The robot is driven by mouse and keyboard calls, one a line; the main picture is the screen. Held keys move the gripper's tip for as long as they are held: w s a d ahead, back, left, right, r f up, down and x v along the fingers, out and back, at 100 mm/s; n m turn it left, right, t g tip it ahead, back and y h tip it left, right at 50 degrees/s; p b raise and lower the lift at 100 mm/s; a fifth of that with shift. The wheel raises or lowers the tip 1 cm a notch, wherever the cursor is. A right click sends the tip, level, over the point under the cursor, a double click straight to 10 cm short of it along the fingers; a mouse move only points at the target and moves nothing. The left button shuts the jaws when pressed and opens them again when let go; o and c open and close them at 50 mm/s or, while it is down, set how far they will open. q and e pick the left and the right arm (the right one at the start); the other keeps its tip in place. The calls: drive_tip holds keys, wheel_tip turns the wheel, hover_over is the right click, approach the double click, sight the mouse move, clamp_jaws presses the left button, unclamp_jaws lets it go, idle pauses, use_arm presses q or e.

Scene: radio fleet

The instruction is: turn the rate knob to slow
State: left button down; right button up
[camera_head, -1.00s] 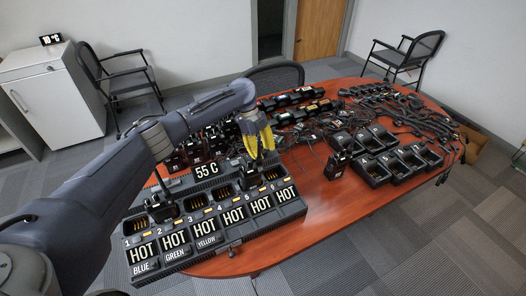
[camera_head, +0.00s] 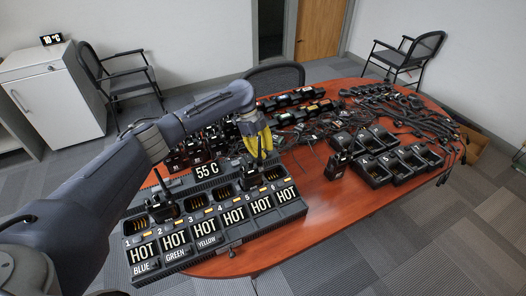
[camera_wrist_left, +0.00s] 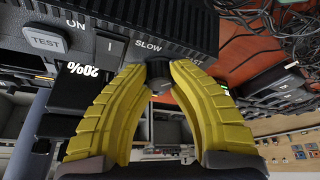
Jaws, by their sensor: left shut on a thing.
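The rate knob (camera_wrist_left: 159,72) is small and black, below the SLOW label on the dark front panel (camera_wrist_left: 190,20) in the left wrist view. My left gripper (camera_wrist_left: 159,80) has its yellow fingertips closed on the knob from both sides. A label right of SLOW is partly hidden by a finger. The knob's pointer cannot be made out. In the head view my left gripper (camera_head: 258,145) reaches down at the back right of the multi-bay charger (camera_head: 236,246); the knob is hidden there. My right gripper is not in view.
A TEST button (camera_wrist_left: 45,40) lies on the panel. Radios, cables and small chargers (camera_head: 375,172) crowd the red table (camera_head: 320,225), whose front right is clear.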

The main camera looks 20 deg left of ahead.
use_arm(q)
drive_tip(key=n, duration=0.1)
drive_tip(key=n+t, duration=0.1)
drive_tip(key=n, duration=0.1)
drive_tip(key=shift+s+d+f+n, duration=0.1)
drive_tip(key=shift+s+d+n, duration=0.1)
drive_tip(key=shift+n, duration=0.1)
drive_tip(key=n+t, duration=0.2)
drive_tip(key=n, duration=0.2)
drive_tip(key=shift+n, duration=0.3)
drive_tip(key=n, duration=0.2)
drive_tip(key=n+t, duration=0.1)
drive_tip(key=n, duration=0.1)
drive_tip(key=shift+d+t+y, duration=0.1)
drive_tip(key=shift+t+y, duration=0.2)
drive_tip(key=shift+y, duration=0.1)
drive_tip(key=shift+w+n+t+y, duration=0.1)
drive_tip(key=shift+n+t+y, duration=0.45)
drive_tip(key=shift+n, duration=1.55)
drive_tip(key=c, duration=1.4)
unclamp_jaws()
drive_tip(key=shift+w, duration=0.1)
drive_tip(key=shift+o, duration=0.2)
drive_tip(key=shift+r+y, duration=0.2)
drive_tip(key=shift+y, duration=0.05)
